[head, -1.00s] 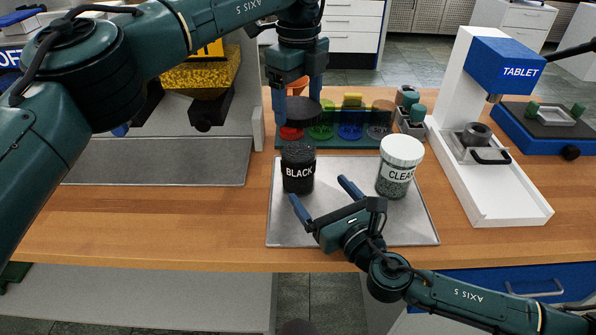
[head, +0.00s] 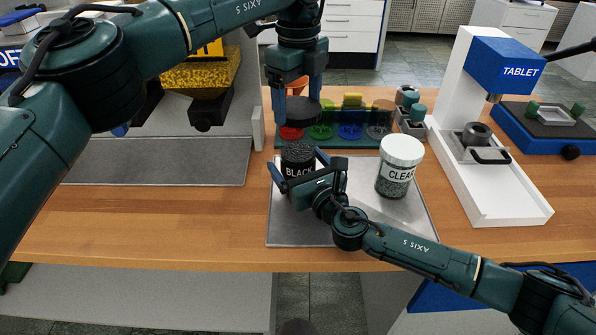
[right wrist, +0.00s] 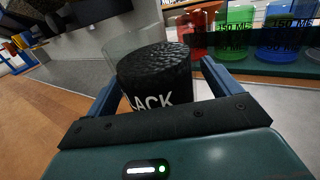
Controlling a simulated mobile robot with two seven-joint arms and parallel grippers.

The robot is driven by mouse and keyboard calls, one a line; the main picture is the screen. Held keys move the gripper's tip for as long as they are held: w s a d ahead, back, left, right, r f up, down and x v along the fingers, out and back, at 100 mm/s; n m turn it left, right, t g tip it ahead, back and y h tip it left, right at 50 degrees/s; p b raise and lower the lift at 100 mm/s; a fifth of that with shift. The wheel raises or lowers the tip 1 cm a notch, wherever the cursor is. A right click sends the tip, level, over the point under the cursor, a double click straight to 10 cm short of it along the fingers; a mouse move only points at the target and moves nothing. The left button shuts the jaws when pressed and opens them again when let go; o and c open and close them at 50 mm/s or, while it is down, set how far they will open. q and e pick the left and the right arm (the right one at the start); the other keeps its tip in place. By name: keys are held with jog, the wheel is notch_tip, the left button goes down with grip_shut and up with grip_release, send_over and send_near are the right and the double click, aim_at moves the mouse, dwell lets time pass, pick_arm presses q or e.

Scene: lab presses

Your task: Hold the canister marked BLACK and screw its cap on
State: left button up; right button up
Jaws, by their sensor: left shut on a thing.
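The canister marked BLACK (head: 298,158) stands upright on the grey mat (head: 290,230), uncapped, with dark granules inside. It also shows in the right wrist view (right wrist: 157,75), its clear rim above the contents. My right gripper (head: 297,163) has its two blue fingers on either side of the canister, with small gaps visible in the right wrist view. My left gripper (head: 298,94) points down and is shut on a round black cap (head: 303,112), held above and slightly behind the canister's mouth.
A white-lidded canister marked CLEAR (head: 399,165) stands on the mat to the right. Behind is a green rack (head: 345,143) with several coloured cups. A white and blue TABLET press (head: 512,68) stands at right. The bench's front left is clear.

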aim_at(298, 135)
jog(key=c, duration=1.4)
pick_arm(q)
jog(key=shift+f, duration=2.45)
pick_arm(e)
jog(key=shift+c, duration=0.2)
pick_arm(q)
jog(key=shift+f, duration=0.9)
jog(key=shift+f, duration=0.55)
